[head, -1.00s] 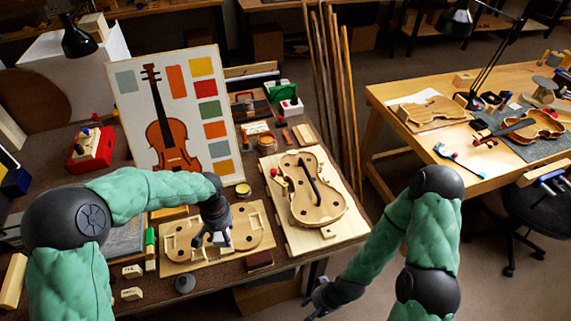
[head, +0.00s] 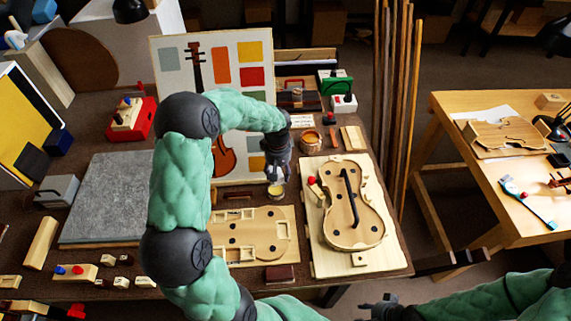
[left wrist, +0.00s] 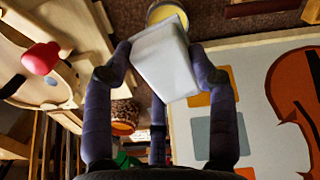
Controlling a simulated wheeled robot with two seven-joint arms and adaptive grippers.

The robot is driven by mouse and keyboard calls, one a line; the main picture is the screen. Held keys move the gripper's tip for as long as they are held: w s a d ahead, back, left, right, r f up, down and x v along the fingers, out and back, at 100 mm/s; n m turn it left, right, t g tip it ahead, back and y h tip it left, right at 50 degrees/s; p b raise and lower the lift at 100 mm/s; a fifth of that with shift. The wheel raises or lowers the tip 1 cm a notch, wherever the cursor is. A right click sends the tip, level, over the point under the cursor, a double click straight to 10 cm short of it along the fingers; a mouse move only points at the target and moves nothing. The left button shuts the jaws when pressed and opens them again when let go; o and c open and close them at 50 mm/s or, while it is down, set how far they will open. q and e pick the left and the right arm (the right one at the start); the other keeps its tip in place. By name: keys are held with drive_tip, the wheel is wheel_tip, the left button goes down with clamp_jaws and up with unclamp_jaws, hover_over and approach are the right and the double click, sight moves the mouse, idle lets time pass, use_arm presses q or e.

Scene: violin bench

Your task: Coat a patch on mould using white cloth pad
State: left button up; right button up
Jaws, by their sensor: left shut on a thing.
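My left gripper (head: 277,172) is shut on a white cloth pad. The pad (left wrist: 165,62) shows as a pale block between both fingers in the left wrist view; in the head view the gripper mostly hides it. The gripper is just above a small round tin (head: 276,191) with pale yellow contents, also in the left wrist view (left wrist: 166,13). I cannot tell whether pad and tin touch. The flat violin-shaped mould (head: 262,240), with cut-outs and dark holes, lies in front of the tin, partly hidden by my left arm. My right gripper (head: 376,307) is low in the head view, its fingers unclear.
A pale board (head: 318,262) with a hollow violin-shaped form stands right of the mould. A violin picture board (head: 165,75) stands behind the gripper. An amber jar (head: 311,141) is behind right of the tin. A dark red block (head: 280,274) lies in front of the mould.

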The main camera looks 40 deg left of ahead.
use_arm(q)
drive_tip(key=shift+s+f+b, duration=0.15)
drive_tip(key=shift+f+b, duration=0.25)
drive_tip(key=shift+f, duration=0.15)
drive_tip(key=shift+f+b, duration=1.55)
drive_tip(key=shift+f, duration=0.85)
drive_tip(key=shift+f+b, duration=0.4)
drive_tip(key=shift+f, duration=0.1)
drive_tip(key=shift+r+p, duration=2.35)
drive_tip(key=shift+r, duration=1.25)
drive_tip(key=shift+f, duration=0.1)
